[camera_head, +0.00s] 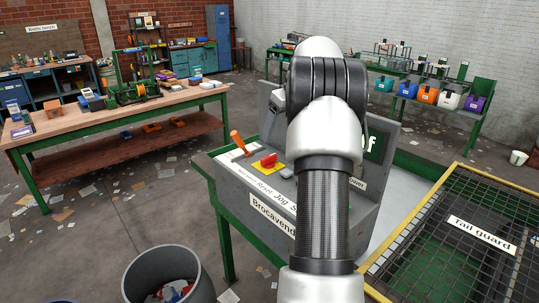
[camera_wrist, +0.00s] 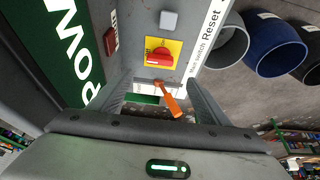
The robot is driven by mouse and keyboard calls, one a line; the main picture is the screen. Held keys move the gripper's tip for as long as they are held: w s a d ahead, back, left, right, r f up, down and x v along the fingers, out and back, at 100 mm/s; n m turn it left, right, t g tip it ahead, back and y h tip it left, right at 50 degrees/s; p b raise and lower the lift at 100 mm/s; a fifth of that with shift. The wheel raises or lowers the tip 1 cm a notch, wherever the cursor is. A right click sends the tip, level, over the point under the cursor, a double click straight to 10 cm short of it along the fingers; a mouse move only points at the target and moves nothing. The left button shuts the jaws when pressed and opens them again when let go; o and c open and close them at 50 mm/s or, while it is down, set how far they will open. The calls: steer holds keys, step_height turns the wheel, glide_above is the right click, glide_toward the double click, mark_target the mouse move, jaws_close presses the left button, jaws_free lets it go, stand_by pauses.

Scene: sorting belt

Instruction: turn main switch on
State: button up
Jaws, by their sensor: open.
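In the wrist view the orange lever (camera_wrist: 168,98) shows between the two fingers of my gripper (camera_wrist: 158,90), tilted and reaching toward the palm. My gripper is open, with space on both sides of the lever; I see no contact.
A red knob on a yellow plate (camera_head: 268,160) and a grey button (camera_head: 287,172) sit beside the lever. In the wrist view a red button (camera_wrist: 111,41) and a green sign (camera_wrist: 62,50) are at left.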

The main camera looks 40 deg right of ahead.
mark_target(269, 156)
steer(key=x, duration=1.1)
steer(key=shift+w+f, duration=0.1)
steer(key=shift+f, duration=0.25)
steer(key=shift+c, duration=0.4)
steer(key=c, duration=1)
